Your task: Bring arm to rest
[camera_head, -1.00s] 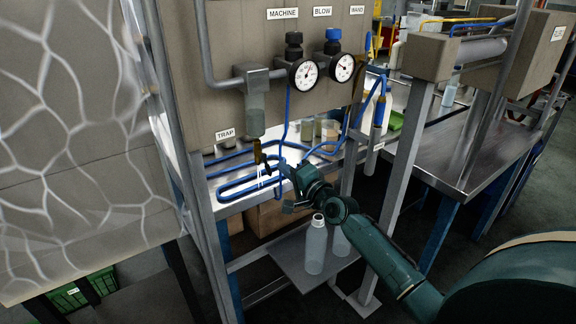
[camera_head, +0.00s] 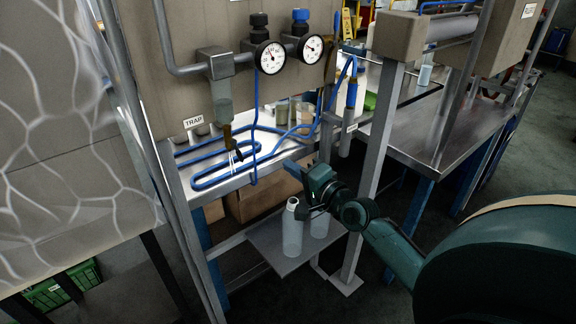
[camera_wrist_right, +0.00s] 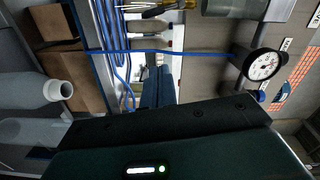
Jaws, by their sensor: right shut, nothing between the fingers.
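My right arm, dark teal, comes in from the lower right in the head view. Its gripper (camera_head: 290,168) points up and left, beside the bench's front edge and right of the trap outlet (camera_head: 230,138). The gripper is shut and empty. In the right wrist view its dark fingers (camera_wrist_right: 155,85) are together, with the blue tubing beyond them. Two pale bottles stand on the low shelf below the wrist, the nearer one (camera_head: 292,232) and another (camera_head: 319,224) partly behind my wrist. My left gripper is not in view.
A steel upright (camera_head: 375,165) stands close to the right of my wrist. Blue tubing (camera_head: 225,175) lies on the bench top. Two gauges (camera_head: 270,57) sit on the panel above. A second steel table (camera_head: 440,135) is at the right.

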